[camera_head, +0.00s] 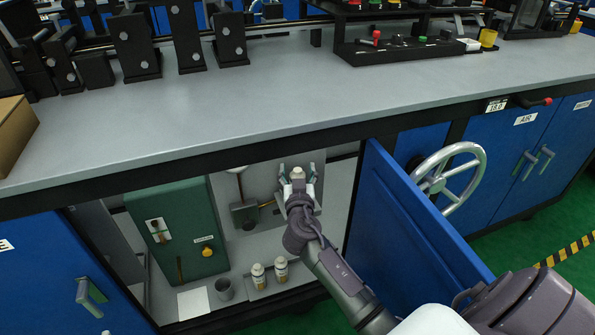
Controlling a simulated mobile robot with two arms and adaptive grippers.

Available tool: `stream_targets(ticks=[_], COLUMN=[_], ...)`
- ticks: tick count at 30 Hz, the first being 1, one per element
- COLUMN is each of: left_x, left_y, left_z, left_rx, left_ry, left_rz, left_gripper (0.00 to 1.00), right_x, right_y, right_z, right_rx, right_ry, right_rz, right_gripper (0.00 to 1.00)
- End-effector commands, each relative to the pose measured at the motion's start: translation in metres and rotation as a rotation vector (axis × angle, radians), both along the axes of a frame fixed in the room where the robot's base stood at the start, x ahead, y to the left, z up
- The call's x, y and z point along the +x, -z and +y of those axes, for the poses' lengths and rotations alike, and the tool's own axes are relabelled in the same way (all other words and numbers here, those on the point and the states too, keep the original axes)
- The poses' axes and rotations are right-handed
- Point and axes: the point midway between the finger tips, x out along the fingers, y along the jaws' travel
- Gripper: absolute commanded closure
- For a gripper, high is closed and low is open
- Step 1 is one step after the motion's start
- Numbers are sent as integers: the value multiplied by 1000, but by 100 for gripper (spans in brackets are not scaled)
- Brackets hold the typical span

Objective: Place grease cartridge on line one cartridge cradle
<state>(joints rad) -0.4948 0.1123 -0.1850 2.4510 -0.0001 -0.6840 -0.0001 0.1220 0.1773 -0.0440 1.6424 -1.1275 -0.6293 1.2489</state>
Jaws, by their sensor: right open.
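My right gripper (298,181) reaches into the open cabinet under the bench, in front of its grey back panel. Its fingers are open. A small pale thing (298,172) shows between the fingers; I cannot tell whether it is the grease cartridge or whether the fingers touch it. Two small white bottles (258,275) (281,267) with yellowish labels stand upright on the cabinet floor, left of and below my gripper. I cannot make out the line one cartridge cradle for certain. My left gripper is not in view.
A green box (180,232) with a yellow knob stands in the cabinet, left of a dark fitting with a pipe (244,213). The open blue door (405,225) is right of my arm, by a handwheel (447,178).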

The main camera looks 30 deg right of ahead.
Motion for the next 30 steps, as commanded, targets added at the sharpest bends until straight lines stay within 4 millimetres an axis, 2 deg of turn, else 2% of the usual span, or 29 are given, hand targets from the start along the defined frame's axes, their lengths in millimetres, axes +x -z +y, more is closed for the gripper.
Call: stream_targets(ticks=[3, 12, 18, 24, 30], left_x=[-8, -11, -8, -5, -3], left_y=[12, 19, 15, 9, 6], left_z=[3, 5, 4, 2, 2], left_rx=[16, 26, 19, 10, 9], left_ry=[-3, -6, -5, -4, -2], left_rz=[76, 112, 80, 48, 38], left_gripper=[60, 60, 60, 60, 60], right_x=[0, -58, -88, -102, -103], right_y=[-4, 0, 0, -2, -2], right_z=[0, 35, 54, 62, 63], right_rx=[-1, 2, 1, 0, -1], right_ry=[0, 0, -1, 0, 0], right_rz=[1, 2, 2, 0, 0], right_gripper=[32, 32, 32, 32, 32])
